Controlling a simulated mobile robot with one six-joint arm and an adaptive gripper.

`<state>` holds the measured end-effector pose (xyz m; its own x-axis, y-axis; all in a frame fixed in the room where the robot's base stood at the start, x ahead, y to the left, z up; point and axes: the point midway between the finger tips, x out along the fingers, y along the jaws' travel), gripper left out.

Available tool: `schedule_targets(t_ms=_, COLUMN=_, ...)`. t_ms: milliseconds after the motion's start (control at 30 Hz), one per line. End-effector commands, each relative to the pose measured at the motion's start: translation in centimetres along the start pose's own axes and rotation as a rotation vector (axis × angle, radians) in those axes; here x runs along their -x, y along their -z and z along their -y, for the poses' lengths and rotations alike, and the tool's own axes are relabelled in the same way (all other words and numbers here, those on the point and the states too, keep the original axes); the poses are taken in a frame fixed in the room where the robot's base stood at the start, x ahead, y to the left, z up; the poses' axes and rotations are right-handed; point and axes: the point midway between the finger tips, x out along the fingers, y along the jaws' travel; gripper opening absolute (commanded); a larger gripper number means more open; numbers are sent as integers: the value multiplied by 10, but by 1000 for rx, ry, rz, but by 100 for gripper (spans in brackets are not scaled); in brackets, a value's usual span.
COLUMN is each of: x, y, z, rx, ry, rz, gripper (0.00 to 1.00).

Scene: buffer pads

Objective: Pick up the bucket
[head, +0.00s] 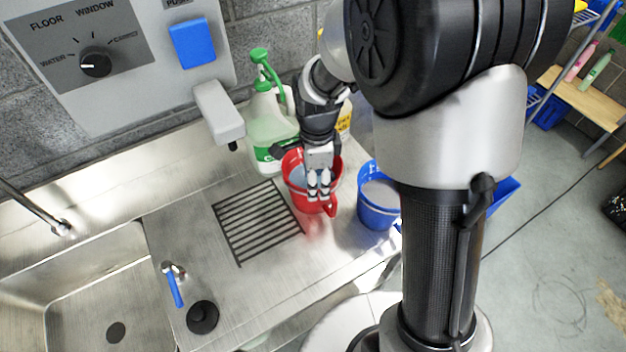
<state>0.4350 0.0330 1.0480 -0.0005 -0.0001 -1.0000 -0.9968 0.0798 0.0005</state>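A red bucket (294,188) stands upright on the steel counter, just right of the drain grate, with its spout or handle toward the front. A blue bucket (376,214) stands to its right and is partly hidden by my arm. My gripper (319,192) points down over the red bucket, with its fingers at the bucket's opening and front rim. The fingers look close together. I cannot tell whether they touch or grip the rim.
A green-topped pump jug (262,125) stands close behind the red bucket, with a yellow-labelled bottle (344,120) beside it. A dispenser spout (219,112) juts from the wall panel. The slotted grate (257,220) is bare, and the sink (85,290) lies left.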

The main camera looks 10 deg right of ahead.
Motion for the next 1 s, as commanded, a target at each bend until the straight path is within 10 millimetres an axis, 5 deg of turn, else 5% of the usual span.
schedule_targets(t_ms=300, x=-63, y=1, z=0, rx=1, ry=-2, rz=0, gripper=49)
schedule_targets(t_ms=1000, x=-123, y=6, z=7, rx=2, ry=0, rz=0, gripper=49)
